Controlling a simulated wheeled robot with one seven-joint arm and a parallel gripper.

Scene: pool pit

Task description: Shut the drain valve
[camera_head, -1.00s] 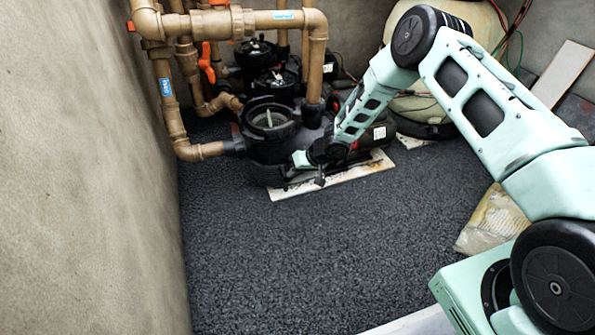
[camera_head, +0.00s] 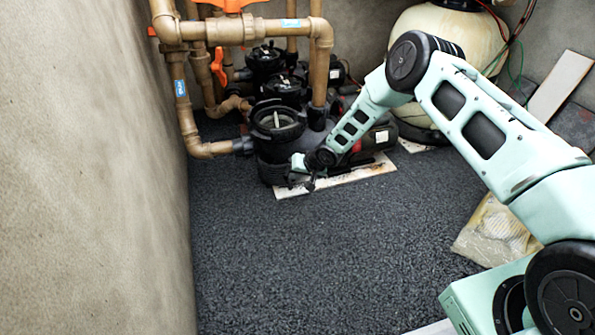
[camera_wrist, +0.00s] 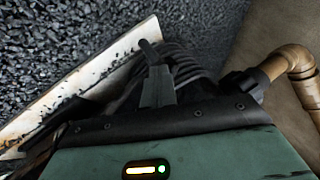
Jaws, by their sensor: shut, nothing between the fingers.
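Orange valve handles sit on the tan pipework: one (camera_head: 218,68) hangs on a vertical pipe, and a wide one (camera_head: 230,5) sits above the top horizontal pipe, cut by the picture's upper edge. I cannot tell which is the drain valve. My gripper (camera_head: 303,180) is low, in front of the black pump, right of and below the handles and apart from them. In the wrist view my gripper (camera_wrist: 153,62) is shut and empty, with the ribbed black pump body behind it. No orange handle shows in that view.
The black pump pot (camera_head: 277,122) stands close beside my gripper on a pale slab (camera_head: 345,181). A concrete wall (camera_head: 90,170) rises at left. A tan tank (camera_head: 450,40) stands behind my arm. A yellowish bag (camera_head: 492,230) lies at right. The front gravel (camera_head: 300,260) is clear.

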